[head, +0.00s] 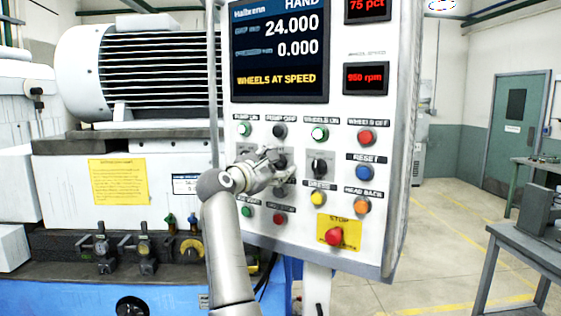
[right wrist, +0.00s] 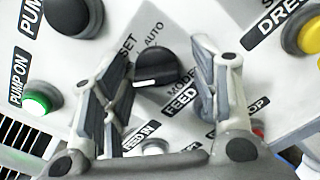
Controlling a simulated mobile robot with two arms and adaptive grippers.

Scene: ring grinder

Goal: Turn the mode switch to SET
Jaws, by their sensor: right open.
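The mode switch (right wrist: 158,66) is a round black knob with a white mark on its face. In the right wrist view it stands between my gripper's fingers, with SET and AUTO labels on the panel beyond it. Which label its mark points to is hard to tell. My right gripper (right wrist: 160,92) is open, one finger on each side of the knob, with visible gaps to it. In the head view my right gripper (head: 268,165) is at the panel and partly covers the mode switch (head: 280,162). My left gripper is not in view.
The control panel (head: 300,222) carries several buttons close around, among them the green pump-on button (right wrist: 38,103), a yellow dress button (right wrist: 305,38) and the red stop button (head: 334,237). Another black selector (head: 319,165) sits to the right. A vertical post (head: 213,80) stands at the panel's left edge.

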